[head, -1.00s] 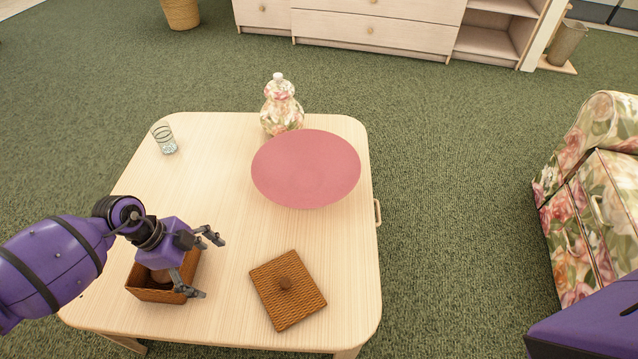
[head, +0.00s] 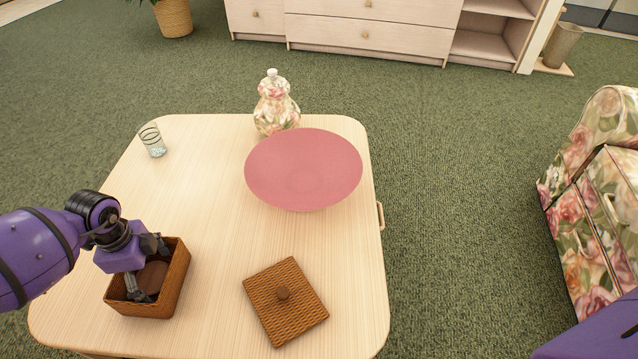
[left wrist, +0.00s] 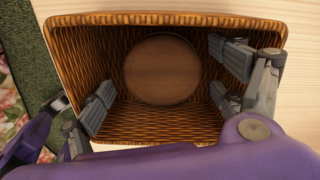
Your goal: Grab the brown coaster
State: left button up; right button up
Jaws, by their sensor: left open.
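The brown coaster (left wrist: 162,69) is a round, dark brown disc inside the woven basket (left wrist: 120,18). In the head view the coaster (head: 152,276) shows partly, behind my gripper's fingers. The basket (head: 176,284) stands open on the table at the lower left. My left gripper (head: 148,270) points down into the basket. In the left wrist view its open fingers (left wrist: 160,95) reach inside the walls, one on the left and others on the right, with the coaster between and beyond them. Nothing is held. My right gripper is not in view.
The woven lid (head: 286,301) with a knob lies right of the basket on the light wood table (head: 205,205). A pink plate (head: 303,170), a floral jar (head: 276,104) and a glass (head: 152,139) stand farther back. A floral armchair (head: 600,200) is at right.

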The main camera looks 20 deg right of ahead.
pick_arm(q)
jog(key=shift+r, duration=0.1)
jog(key=c, duration=1)
